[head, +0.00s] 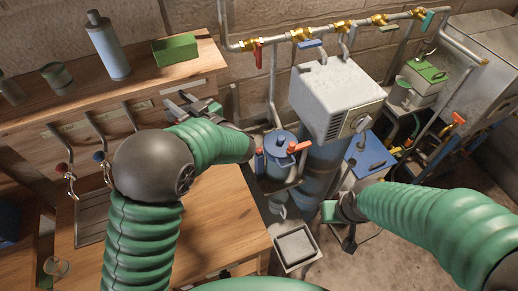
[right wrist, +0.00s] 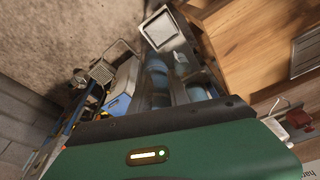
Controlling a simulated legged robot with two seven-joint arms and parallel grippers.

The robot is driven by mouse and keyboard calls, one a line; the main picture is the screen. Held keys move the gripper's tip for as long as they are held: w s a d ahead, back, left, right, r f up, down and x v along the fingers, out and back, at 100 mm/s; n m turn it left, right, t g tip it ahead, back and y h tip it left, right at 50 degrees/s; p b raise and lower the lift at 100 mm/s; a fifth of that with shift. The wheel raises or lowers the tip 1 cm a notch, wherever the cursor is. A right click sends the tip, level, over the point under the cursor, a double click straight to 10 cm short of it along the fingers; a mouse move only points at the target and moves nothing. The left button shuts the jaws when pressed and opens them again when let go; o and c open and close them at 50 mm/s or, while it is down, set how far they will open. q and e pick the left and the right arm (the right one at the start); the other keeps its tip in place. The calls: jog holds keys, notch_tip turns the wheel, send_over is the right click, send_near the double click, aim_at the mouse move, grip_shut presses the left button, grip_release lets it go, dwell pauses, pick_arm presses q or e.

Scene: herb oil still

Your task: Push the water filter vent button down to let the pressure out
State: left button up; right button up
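The water filter (head: 281,150) appears to be the blue-lidded canister near the middle of the head view, with an orange-red handle at its right. I cannot make out the vent button on its lid. My left gripper (head: 182,104) is left of the filter, above the bench edge, pointing away from it. Its grey fingers look spread and empty. My right gripper (head: 338,211) is below and to the right of the filter, apart from it.
A grey-white box (head: 335,95) stands just right of the filter, with a blue-lidded container (head: 370,153) beyond it. Brass-valved pipes run along the wall. The wooden bench (head: 215,220) is at left, with a bottle (head: 108,45) and green box (head: 175,50) on its shelf. A square bin (head: 296,247) stands below.

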grip_shut()
dwell(1.4)
